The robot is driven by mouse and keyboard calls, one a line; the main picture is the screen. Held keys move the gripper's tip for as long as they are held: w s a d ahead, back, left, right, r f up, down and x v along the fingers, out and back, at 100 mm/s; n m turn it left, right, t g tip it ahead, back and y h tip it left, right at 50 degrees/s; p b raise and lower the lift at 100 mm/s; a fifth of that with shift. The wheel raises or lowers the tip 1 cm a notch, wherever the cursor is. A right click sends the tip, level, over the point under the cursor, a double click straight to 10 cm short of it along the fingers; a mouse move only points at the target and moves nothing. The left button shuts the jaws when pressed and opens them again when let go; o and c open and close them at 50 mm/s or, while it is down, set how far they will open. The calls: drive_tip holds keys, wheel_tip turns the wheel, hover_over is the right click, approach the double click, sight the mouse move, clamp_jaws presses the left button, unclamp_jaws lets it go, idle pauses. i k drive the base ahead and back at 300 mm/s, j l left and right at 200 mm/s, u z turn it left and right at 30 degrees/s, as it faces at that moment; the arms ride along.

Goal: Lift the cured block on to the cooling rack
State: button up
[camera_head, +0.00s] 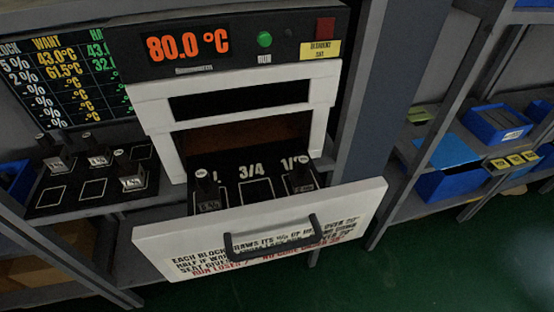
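A white-fronted oven (148,92) stands in the middle with its drawer (155,236) pulled out. Inside the drawer are seats with white marks, including "3/4" (254,171). One dark block (206,190) with a pale label sits in the left seat. A second dark block (299,180) sits in the right seat. The middle seat (256,191) looks empty. Which block is the cured one I cannot tell. A black tray (72,201) with white-outlined squares lies at the left with several labelled blocks on it. Whether it is the cooling rack I cannot tell. My gripper is not in view.
The drawer front, with a black handle (272,250), juts out. Shelves at the right hold blue bins (495,122). Green floor (430,260) is clear at the lower right.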

sight(207, 192)
drive_tip(key=u, duration=1.25)
drive_tip(key=l+u, duration=0.3)
drive_tip(key=l, duration=1.95)
drive_tip(key=k, duration=0.05)
